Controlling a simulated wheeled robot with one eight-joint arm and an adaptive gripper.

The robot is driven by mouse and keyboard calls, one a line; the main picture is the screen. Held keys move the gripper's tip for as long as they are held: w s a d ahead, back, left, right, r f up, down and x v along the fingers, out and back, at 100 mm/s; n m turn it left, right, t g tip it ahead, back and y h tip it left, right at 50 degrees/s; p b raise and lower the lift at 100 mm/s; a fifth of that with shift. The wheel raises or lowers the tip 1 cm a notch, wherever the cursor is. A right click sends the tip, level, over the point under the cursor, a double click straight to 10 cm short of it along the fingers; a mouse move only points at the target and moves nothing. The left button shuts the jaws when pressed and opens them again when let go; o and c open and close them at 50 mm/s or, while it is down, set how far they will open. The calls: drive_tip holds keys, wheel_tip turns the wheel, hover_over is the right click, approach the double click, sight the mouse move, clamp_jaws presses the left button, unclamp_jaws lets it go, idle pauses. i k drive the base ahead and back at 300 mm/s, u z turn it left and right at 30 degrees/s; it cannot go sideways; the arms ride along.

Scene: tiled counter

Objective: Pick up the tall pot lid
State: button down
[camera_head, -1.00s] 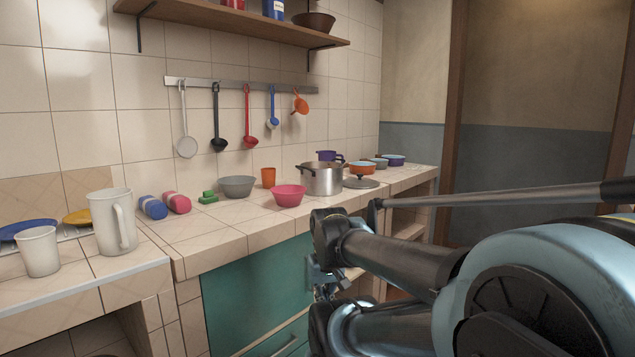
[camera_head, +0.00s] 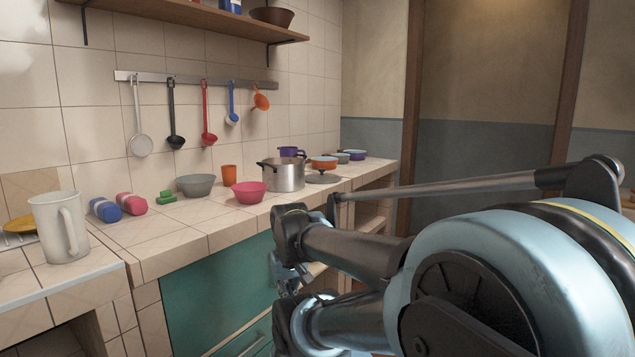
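A flat grey lid (camera_head: 323,179) lies on the tiled counter, just right of a tall silver pot (camera_head: 284,178) with dark side handles. It looks like the tall pot's lid. The pot stands upright with its top uncovered, as far as I can see. My arm fills the lower right, well in front of the counter. A small metal part that seems to be my gripper (camera_head: 284,274) shows in front of the teal cabinet, below counter level and apart from the lid. Its fingers are mostly hidden by my arm links.
A pink bowl (camera_head: 249,193), a grey bowl (camera_head: 195,186) and an orange cup (camera_head: 229,175) stand left of the pot. An orange pot (camera_head: 323,163) stands close behind the lid. A white pitcher (camera_head: 60,228) is at far left. Ladles hang from a wall rail (camera_head: 200,82).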

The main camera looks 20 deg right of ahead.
sight(320, 177)
drive_tip(key=k, duration=0.4)
drive_tip(key=z, duration=0.8)
drive_tip(key=i, duration=1.9)
drive_tip(key=u, duration=0.45)
